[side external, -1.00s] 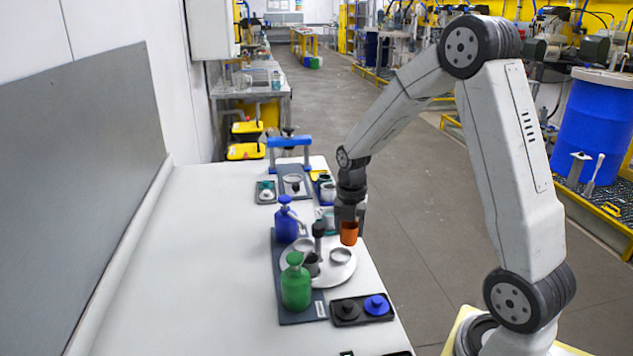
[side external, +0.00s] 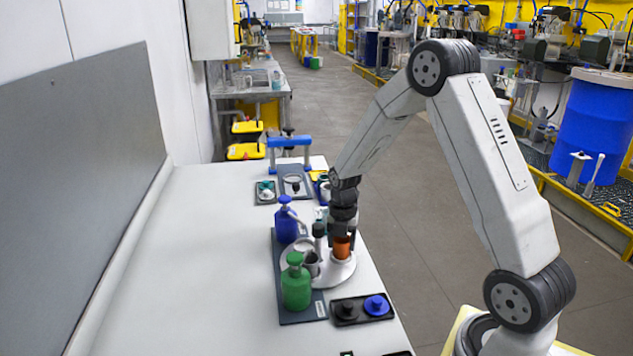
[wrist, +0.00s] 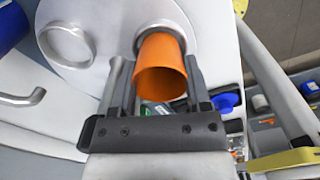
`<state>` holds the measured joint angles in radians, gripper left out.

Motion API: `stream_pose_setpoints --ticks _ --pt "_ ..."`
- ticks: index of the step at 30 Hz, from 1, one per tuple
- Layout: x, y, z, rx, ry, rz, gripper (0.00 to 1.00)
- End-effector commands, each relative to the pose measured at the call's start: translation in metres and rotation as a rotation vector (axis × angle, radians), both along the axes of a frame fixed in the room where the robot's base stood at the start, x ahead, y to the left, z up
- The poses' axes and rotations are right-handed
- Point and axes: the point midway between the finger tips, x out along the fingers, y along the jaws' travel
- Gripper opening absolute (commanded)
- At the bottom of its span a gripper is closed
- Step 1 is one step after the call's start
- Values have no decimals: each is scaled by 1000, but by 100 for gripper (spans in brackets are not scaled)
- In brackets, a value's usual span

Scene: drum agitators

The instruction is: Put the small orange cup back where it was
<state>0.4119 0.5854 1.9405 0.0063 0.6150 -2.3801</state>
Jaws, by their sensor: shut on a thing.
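The small orange cup (side external: 342,247) is between the fingers of my gripper (side external: 342,238), which is shut on it. It is at the right side of the round white turntable (side external: 330,277), over the spot where a ring-shaped holder showed. In the wrist view the orange cup (wrist: 162,75) sits between the two fingers of my gripper (wrist: 155,90), its far end inside a grey ring (wrist: 168,28) on the white disc (wrist: 100,75). I cannot tell whether the cup rests on the disc.
A green bottle (side external: 296,285) and a blue bottle (side external: 286,222) stand left of the turntable. A dark cup (side external: 311,262) is on it. A black tray with a blue lid (side external: 376,305) lies in front. The left side of the white table (side external: 190,260) is clear.

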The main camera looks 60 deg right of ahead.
Motion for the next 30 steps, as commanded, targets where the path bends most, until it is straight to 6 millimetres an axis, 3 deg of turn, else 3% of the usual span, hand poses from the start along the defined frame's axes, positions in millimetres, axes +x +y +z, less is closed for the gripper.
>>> stream_pose_setpoints --ticks 15,16,17,30 --pt "0 0 -7 0 0 0 5" --pt "0 0 -7 -1 -1 0 68" --pt "0 0 -6 -1 -1 0 76" --pt "0 0 -4 -1 -1 0 76"
